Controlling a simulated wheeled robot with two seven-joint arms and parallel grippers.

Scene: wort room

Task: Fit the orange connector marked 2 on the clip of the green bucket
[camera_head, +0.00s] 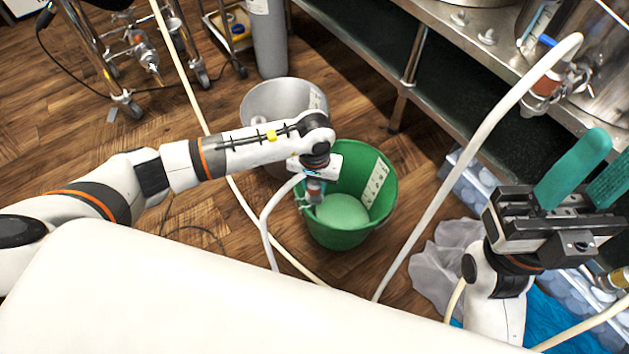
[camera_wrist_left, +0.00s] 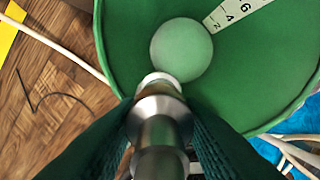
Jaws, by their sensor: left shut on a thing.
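The green bucket (camera_head: 345,238) stands on the floor at the centre of the head view, with a pale round patch inside. Its inner wall and white scale (camera_wrist_left: 235,14) show in the left wrist view. My left gripper (camera_head: 315,178) is at the bucket's left rim, shut on a hose connector (camera_head: 315,190) with a reddish band. Its metal end (camera_wrist_left: 160,105) shows between the green fingers in the left wrist view. I cannot read a mark on it. The clip is hard to make out; whether the connector touches it, I cannot tell. My right gripper (camera_head: 592,178) is open and empty at right.
A grey bucket (camera_head: 282,98) stands behind the green one. A pale hose (camera_head: 265,225) hangs from the held connector. Another hose (camera_head: 480,135) reaches an orange-banded fitting (camera_head: 546,85) at the tank. A steel bench (camera_head: 450,40) stands at right, a grey cloth (camera_head: 437,268) below it.

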